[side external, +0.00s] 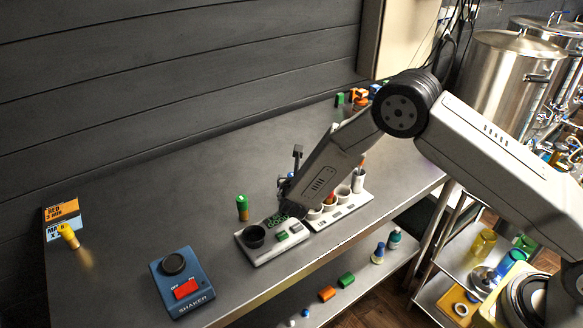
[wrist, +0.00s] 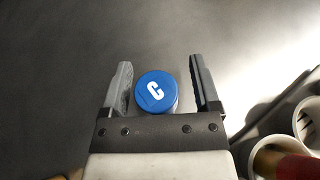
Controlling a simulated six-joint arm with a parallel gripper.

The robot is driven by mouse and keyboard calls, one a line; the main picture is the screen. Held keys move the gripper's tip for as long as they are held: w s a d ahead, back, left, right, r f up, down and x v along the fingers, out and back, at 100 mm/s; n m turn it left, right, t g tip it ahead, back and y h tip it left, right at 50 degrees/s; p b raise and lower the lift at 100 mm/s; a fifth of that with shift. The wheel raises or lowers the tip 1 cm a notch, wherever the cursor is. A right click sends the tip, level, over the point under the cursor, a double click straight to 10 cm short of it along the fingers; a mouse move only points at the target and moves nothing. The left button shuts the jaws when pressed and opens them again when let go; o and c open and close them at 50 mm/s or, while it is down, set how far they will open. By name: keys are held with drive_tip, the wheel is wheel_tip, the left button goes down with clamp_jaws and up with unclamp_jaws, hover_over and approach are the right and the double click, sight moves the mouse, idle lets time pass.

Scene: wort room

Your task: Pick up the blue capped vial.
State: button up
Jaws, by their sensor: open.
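The blue capped vial (wrist: 156,92) shows in the wrist view from above, as a round blue cap with a white letter C. My gripper (wrist: 161,64) is open, with one finger on each side of the cap. There is a narrow gap on the left and a slightly wider one on the right.
A white scale (side external: 262,256) and a white rack (side external: 352,204) with cups stand just in front of my gripper. A green capped vial (side external: 242,207) stands to the left. Farther left are a blue shaker (side external: 168,295) and a yellow vial (side external: 69,237).

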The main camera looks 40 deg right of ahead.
clamp_jaws()
drive_tip(key=shift+r, duration=0.1)
idle(0.3)
drive_tip(key=shift+r, duration=0.75)
drive_tip(key=s+d+r, duration=0.1)
drive_tip(key=s+r, duration=1)
drive_tip(key=s, duration=0.3)
drive_tip(key=shift+r, duration=0.15)
